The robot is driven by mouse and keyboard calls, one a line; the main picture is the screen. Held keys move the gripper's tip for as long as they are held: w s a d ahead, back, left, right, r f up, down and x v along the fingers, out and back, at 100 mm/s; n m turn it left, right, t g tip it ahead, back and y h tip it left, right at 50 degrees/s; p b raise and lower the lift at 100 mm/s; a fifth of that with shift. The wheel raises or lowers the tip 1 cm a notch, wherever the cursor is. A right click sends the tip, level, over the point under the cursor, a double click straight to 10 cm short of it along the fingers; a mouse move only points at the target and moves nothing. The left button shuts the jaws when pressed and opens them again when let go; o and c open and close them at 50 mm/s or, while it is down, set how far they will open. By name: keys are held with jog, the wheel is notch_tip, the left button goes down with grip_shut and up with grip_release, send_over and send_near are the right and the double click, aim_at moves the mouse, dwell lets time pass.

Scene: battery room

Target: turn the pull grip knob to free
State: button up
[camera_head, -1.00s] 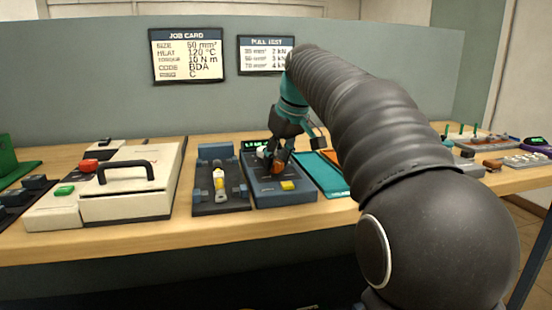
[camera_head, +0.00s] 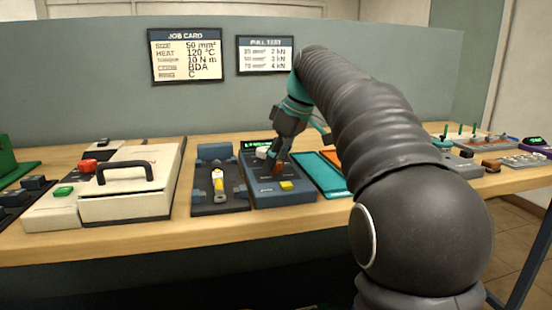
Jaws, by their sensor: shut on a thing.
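The blue pull test unit (camera_head: 264,196) stands on the bench with a small green display (camera_head: 252,145) at its back and a yellow button (camera_head: 286,185) at its front. A white round part (camera_head: 262,153) shows just left of the fingers. Left of the unit is a dark fixture (camera_head: 208,204) holding a yellow and white piece (camera_head: 218,181).
A white press box with a black handle (camera_head: 125,170) and a red button (camera_head: 88,166) stands at the left. A teal tray (camera_head: 320,174) lies right of the unit. My arm covers much of the right bench. A job card (camera_head: 187,55) and pull test card (camera_head: 265,55) hang behind.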

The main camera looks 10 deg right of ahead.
jog(key=o, duration=1.1)
jog(key=shift+o, duration=0.2)
jog(key=v, duration=1.2)
jog(key=shift+a, duration=0.1)
